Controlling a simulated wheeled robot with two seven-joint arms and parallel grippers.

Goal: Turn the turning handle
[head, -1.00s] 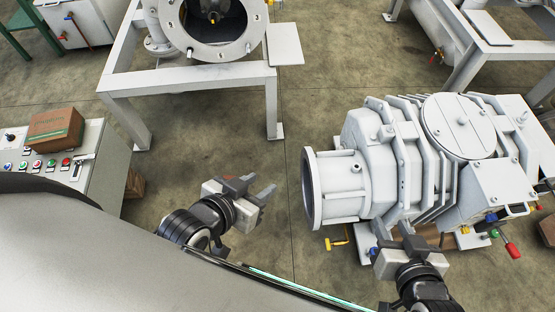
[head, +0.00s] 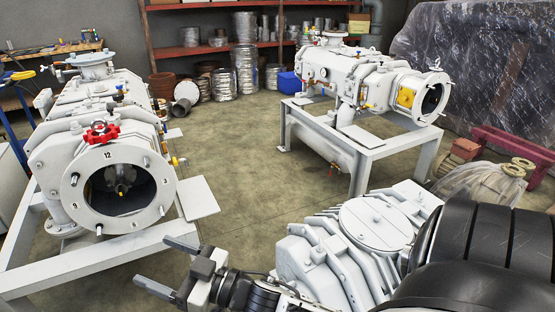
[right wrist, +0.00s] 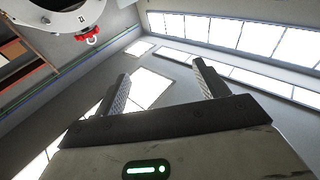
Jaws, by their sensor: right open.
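My left gripper is not in view.
A second white machine (head: 350,75) stands on a grey frame (head: 352,140) at the back. Another ribbed white unit (head: 335,250) is close at the lower right. A flat white plate (head: 196,197) juts out beside the left machine. The floor (head: 245,170) between the machines is clear.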

